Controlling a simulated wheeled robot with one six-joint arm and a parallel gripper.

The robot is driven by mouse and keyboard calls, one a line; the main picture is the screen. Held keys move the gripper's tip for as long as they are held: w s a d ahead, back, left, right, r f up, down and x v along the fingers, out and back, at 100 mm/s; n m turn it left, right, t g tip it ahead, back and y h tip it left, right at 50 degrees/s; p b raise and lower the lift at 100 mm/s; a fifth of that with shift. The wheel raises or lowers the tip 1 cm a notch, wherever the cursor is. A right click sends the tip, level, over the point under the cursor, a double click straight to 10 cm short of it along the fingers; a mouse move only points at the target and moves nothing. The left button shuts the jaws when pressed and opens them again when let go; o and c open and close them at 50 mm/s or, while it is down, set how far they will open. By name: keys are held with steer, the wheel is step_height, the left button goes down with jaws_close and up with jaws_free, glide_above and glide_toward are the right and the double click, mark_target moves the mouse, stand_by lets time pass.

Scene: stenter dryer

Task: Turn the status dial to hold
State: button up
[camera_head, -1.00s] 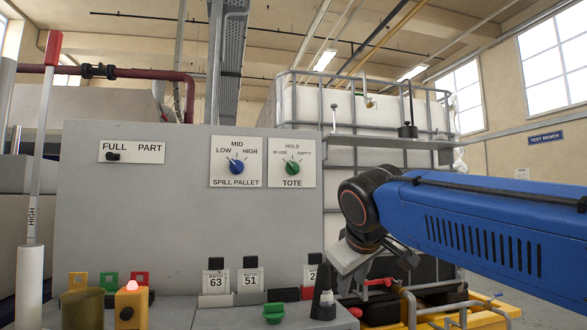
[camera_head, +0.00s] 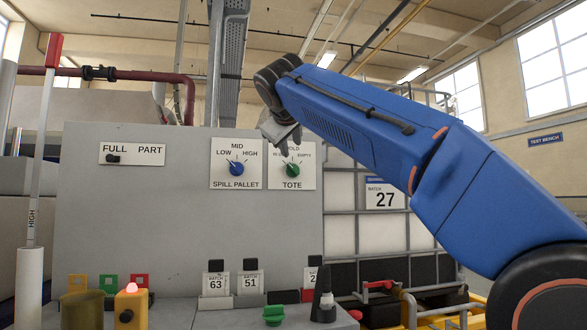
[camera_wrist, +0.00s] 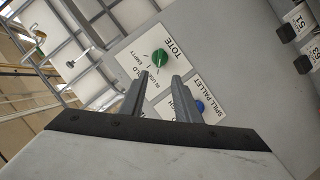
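The status dial is the green knob (camera_head: 292,170) on the white TOTE plate (camera_head: 306,183), marked IN USE, HOLD and EMPTY. Its pointer seems to lean up and left, towards IN USE. The knob also shows in the wrist view (camera_wrist: 158,58), just beyond my fingertips. My gripper (camera_wrist: 161,76) is open and empty, with a clear gap between its fingers. The fingers do not appear to touch the knob. In the head view my gripper (camera_head: 284,143) hangs in front of the plate's top and hides part of the HOLD and IN USE lettering.
A blue knob (camera_head: 236,169) on the SPILL PALLET plate (camera_head: 221,181) sits close to the left. A FULL/PART switch (camera_head: 113,158) is further left. Batch cards (camera_head: 215,283), an orange button box (camera_head: 131,306) and a green object (camera_head: 273,315) stand below. A caged tank (camera_head: 341,235) is at the right.

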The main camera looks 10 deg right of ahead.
mark_target(294, 169)
steer(key=x, duration=1.6)
steer(key=shift+w, duration=0.2)
steer(key=shift+c, duration=0.3)
jaws_close()
